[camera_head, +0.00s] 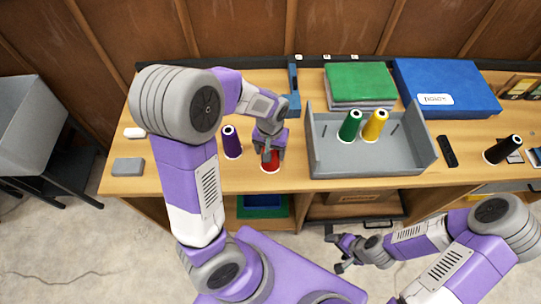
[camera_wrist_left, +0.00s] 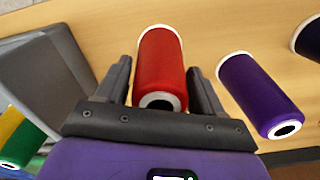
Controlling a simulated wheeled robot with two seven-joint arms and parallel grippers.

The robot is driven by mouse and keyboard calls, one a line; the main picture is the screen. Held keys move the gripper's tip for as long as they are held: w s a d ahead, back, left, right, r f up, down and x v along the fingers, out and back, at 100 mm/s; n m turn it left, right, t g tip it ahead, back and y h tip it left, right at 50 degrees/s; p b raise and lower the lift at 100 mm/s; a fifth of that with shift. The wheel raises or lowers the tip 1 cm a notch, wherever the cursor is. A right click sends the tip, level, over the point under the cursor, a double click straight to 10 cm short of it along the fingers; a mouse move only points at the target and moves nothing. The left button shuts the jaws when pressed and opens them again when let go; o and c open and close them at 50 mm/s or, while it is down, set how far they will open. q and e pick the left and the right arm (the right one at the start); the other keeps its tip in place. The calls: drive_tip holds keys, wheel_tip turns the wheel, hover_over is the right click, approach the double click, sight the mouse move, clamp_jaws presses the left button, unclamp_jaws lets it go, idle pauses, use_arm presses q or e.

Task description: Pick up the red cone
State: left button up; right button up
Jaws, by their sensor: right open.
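The red cone (camera_head: 270,166) stands on the wooden bench near its front edge, mostly hidden by my left gripper in the head view. In the left wrist view the red cone (camera_wrist_left: 161,65) is between the two fingers. My left gripper (camera_head: 269,153) is open, with a visible gap on each side of the cone. It also shows in the left wrist view (camera_wrist_left: 163,82). My right gripper (camera_head: 341,254) is open and empty, low in front of the bench, away from the cone.
A purple cone (camera_head: 231,143) stands just left of the red one. A grey tray (camera_head: 322,160) to the right holds a green cone (camera_head: 350,126) and a yellow cone (camera_head: 375,126). A grey block (camera_head: 128,167) lies at left.

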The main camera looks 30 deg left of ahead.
use_arm(q)
drive_tip(key=c, duration=0.8)
drive_tip(key=shift+r, duration=0.1)
wheel_tip(320, 180, up, 10)
drive_tip(key=p, duration=0.3)
